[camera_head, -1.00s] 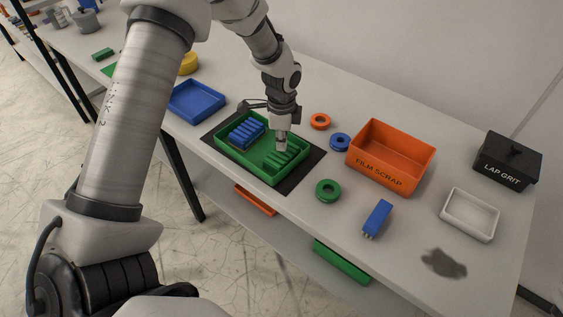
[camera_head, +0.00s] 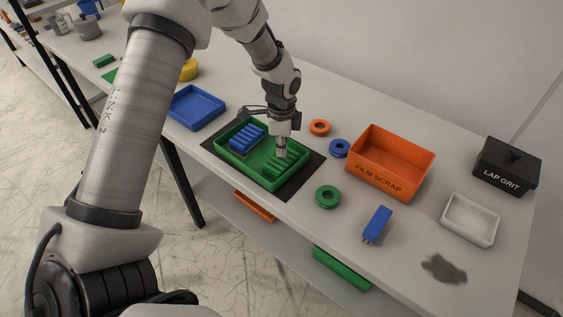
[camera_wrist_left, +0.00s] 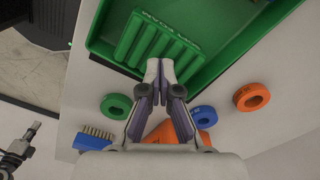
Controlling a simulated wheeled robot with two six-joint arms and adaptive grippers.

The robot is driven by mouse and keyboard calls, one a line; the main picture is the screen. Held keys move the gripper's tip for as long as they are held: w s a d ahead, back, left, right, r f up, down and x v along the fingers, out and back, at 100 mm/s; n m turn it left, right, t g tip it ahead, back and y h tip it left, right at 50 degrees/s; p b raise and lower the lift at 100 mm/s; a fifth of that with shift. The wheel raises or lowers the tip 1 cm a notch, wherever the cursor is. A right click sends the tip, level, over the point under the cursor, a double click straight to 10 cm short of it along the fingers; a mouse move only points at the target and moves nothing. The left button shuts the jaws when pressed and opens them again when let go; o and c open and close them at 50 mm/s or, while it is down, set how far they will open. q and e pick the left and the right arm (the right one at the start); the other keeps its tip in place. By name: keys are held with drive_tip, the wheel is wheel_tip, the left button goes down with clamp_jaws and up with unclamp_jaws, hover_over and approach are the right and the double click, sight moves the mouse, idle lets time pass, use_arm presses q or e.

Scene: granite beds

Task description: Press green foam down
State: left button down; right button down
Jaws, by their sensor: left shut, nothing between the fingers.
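The green foam (camera_head: 285,166) is a ribbed block at the right end of a green tray (camera_head: 233,159). A blue ribbed block (camera_head: 246,137) is at the tray's other end. My left gripper (camera_head: 281,155) is shut and empty, pointing down at the green foam. In the left wrist view the closed fingertips (camera_wrist_left: 160,66) overlap the near ends of the foam's ribs (camera_wrist_left: 142,42). I cannot tell whether they touch it. The fingers hide part of the foam.
The tray sits on a black mat (camera_head: 305,176). Orange (camera_head: 320,127), blue (camera_head: 340,148) and green (camera_head: 327,196) rings lie to its right, with an orange FILM SCRAP bin (camera_head: 380,180) and blue brush (camera_head: 377,224) beyond. A blue tray (camera_head: 197,107) is to the left.

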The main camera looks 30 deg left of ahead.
use_arm(q)
drive_tip(key=shift+f+b, duration=0.35)
drive_tip(key=shift+f, duration=0.45)
idle(0.8)
drive_tip(key=shift+s+f+p, duration=0.15)
drive_tip(key=shift+p, duration=0.35)
idle(2.1)
idle(1.9)
wheel_tip(320, 180, up, 7)
drive_tip(key=p, duration=0.6)
wheel_tip(320, 180, up, 12)
hover_over(281, 159)
